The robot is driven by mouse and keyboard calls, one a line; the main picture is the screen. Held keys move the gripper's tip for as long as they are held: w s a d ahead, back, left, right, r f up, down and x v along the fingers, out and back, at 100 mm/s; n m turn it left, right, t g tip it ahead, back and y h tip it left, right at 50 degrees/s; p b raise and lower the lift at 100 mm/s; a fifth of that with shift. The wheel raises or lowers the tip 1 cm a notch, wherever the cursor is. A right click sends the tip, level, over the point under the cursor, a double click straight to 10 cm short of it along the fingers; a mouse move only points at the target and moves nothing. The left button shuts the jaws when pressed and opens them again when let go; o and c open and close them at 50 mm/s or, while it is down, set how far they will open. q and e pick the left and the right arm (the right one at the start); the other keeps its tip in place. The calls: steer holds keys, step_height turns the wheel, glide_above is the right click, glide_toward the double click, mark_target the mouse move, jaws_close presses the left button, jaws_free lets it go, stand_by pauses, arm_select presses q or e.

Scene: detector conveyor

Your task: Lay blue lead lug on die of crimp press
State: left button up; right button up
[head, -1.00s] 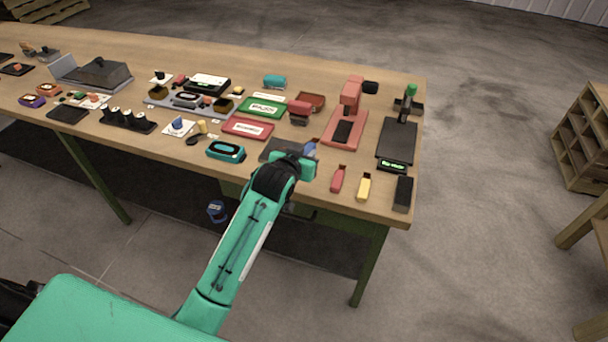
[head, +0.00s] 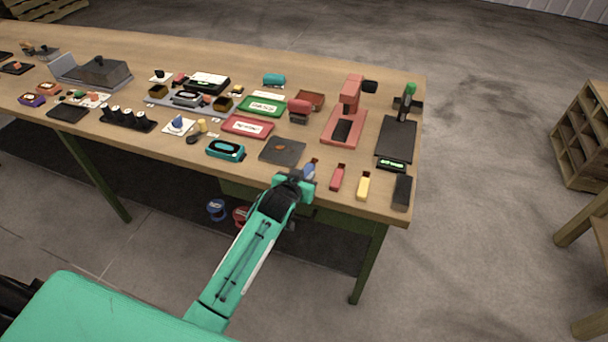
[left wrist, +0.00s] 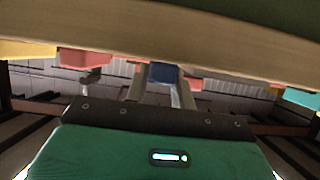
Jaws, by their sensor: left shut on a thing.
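The blue lead lug (head: 309,170), with a small copper-coloured tip, is at the table's front edge. My left gripper (head: 303,180) is shut on it. In the left wrist view the blue lug (left wrist: 162,73) shows between the two fingers, by the table edge. The gripper hides part of the lug, and I cannot tell whether it touches the table. The red crimp press (head: 352,93) stands farther back and to the right, apart from the gripper. Its dark die area (head: 343,131) is bare. My right gripper is out of view.
A red lug (head: 338,177) and a yellow lug (head: 363,186) lie just right of the gripper. A dark square pad (head: 283,151) with a copper oval lies behind it. A black device with a lit display (head: 391,164) and a black block (head: 403,193) are at the right.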

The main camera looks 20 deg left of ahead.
arm_select(q)
steer(key=o, duration=1)
steer(key=shift+r, duration=0.15)
steer(key=b+v, duration=0.1)
steer(key=v, duration=1.1)
